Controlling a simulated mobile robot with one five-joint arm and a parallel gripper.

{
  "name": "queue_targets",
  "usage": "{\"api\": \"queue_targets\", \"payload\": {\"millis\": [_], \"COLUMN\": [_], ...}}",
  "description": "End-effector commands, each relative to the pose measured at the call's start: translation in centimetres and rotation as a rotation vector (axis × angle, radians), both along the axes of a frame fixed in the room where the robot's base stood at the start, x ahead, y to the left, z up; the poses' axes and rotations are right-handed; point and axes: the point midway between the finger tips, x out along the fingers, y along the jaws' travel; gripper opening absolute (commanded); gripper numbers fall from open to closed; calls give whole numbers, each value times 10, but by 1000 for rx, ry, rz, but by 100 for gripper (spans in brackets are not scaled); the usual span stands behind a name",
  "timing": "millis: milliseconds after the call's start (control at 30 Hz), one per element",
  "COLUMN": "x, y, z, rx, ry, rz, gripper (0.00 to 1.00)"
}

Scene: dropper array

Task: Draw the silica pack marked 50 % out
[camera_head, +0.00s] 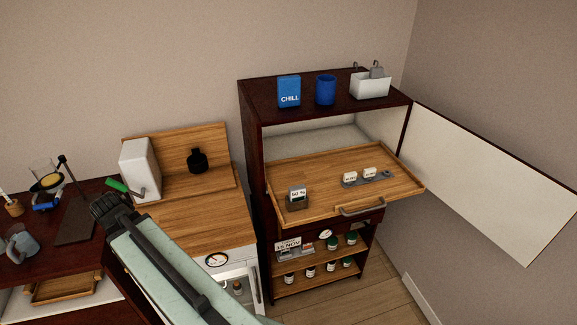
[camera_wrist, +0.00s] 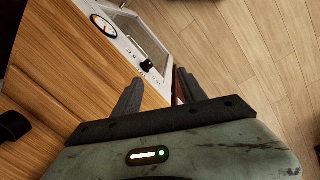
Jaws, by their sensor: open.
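The silica pack marked 50 % (camera_head: 298,191) is a small white pack with dark print. It stands upright in a small dark holder (camera_head: 298,205) at the front left of a pulled-out wooden tray (camera_head: 330,165) in the cabinet. Its lower part is hidden by the holder. In the wrist view my gripper (camera_wrist: 160,78) is open and empty, its dark fingers apart above the wooden counter's edge. The pack is not in the wrist view.
Two other white packs (camera_head: 349,177) stand on a grey stand at the tray's right. The cabinet door (camera_head: 490,180) hangs open at the right. Shelves with jars lie below the tray.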

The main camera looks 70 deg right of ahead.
Motion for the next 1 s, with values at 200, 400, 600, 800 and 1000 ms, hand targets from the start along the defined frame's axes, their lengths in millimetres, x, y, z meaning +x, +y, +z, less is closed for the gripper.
{"api": "queue_targets", "payload": {"millis": [200,400,600,800,1000], "x": [-92,-215,-296,-312,-314], "y": [-189,-309,-358,-365,-368], "z": [70,115,136,137,123], "rx": [-85,-93,-65,-57,-57], "ry": [116,264,356,373,372], "rz": [177,341,440,465,464], "gripper": [49,49,49,49,49]}}
